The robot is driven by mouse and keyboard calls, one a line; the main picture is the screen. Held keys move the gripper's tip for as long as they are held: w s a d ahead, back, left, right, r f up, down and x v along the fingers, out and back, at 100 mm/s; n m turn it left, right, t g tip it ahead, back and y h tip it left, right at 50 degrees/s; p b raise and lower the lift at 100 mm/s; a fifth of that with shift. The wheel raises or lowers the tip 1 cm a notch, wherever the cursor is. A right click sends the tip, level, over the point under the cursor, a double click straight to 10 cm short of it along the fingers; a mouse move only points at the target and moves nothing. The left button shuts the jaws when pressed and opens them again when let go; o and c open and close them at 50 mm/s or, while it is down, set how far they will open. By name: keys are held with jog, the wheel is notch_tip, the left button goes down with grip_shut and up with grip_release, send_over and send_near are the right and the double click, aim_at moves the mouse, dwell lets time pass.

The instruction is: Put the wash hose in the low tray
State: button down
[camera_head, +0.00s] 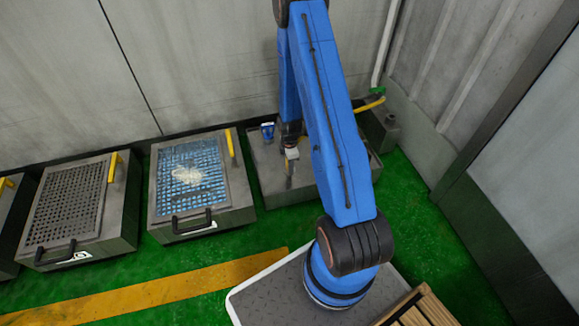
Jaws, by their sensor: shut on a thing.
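A low grey open tray (275,198) stands on the floor against the back wall, behind my arm. My gripper (289,176) points down over the left part of this tray. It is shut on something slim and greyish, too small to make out. A short yellow length (370,105), which looks like the wash hose, shows at the tray's back right, near a green fitting on a white pipe. My arm hides where it leads, so I cannot tell whether it reaches my gripper. A small blue object (267,131) is at the tray's back left.
A grey wall (525,170) closes the right. Green floor with a yellow stripe (150,295) is clear in front.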

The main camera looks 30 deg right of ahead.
jog(key=shift+f, duration=0.4)
jog(key=c, duration=1.4)
grip_release()
jog(key=shift+f, duration=0.1)
jog(key=shift+c, duration=0.2)
